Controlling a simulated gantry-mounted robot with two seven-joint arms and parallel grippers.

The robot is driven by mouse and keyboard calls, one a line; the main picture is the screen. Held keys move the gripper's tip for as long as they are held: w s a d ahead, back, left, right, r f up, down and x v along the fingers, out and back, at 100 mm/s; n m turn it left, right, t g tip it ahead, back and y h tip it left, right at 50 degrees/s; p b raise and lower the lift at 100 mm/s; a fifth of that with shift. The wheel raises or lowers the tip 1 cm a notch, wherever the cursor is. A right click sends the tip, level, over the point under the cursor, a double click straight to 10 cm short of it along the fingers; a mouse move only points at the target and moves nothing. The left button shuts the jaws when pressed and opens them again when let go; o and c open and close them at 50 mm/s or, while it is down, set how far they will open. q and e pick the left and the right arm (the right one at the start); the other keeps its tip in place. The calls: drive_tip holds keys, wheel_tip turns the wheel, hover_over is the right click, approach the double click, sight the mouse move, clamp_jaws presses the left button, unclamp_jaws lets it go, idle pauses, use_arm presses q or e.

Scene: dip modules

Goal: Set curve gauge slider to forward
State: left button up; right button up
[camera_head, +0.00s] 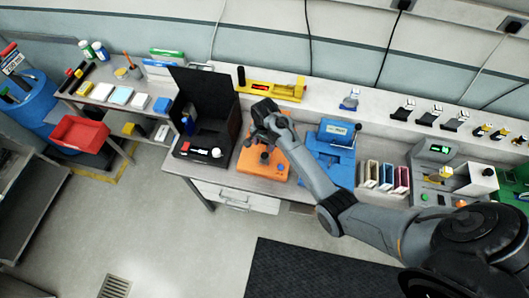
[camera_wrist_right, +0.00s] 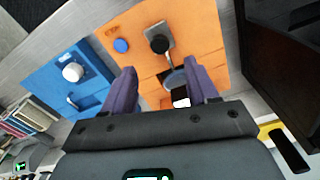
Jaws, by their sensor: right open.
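An orange module (camera_head: 252,172) stands on the workbench under my right gripper (camera_head: 262,122). In the right wrist view, its orange panel (camera_wrist_right: 190,20) carries a black knob (camera_wrist_right: 159,43) on a grey bracket, a blue round button (camera_wrist_right: 121,45) and a grey round part partly hidden by my fingers. I cannot tell for sure which of these is the curve gauge slider. My right gripper (camera_wrist_right: 162,84) is open over the panel, with nothing seen held between its purple fingers. My left gripper is out of view.
A blue module (camera_head: 330,160) stands just right of the orange one. An open black case (camera_head: 205,95) stands left of it, and a yellow device (camera_head: 285,91) lies behind. Coloured binders (camera_head: 385,176) stand further right.

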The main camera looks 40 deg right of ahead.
sight(265, 154)
wheel_tip(265, 154, down, 9)
drive_tip(key=shift+r, duration=0.2)
drive_tip(key=shift+c, duration=0.3)
clamp_jaws()
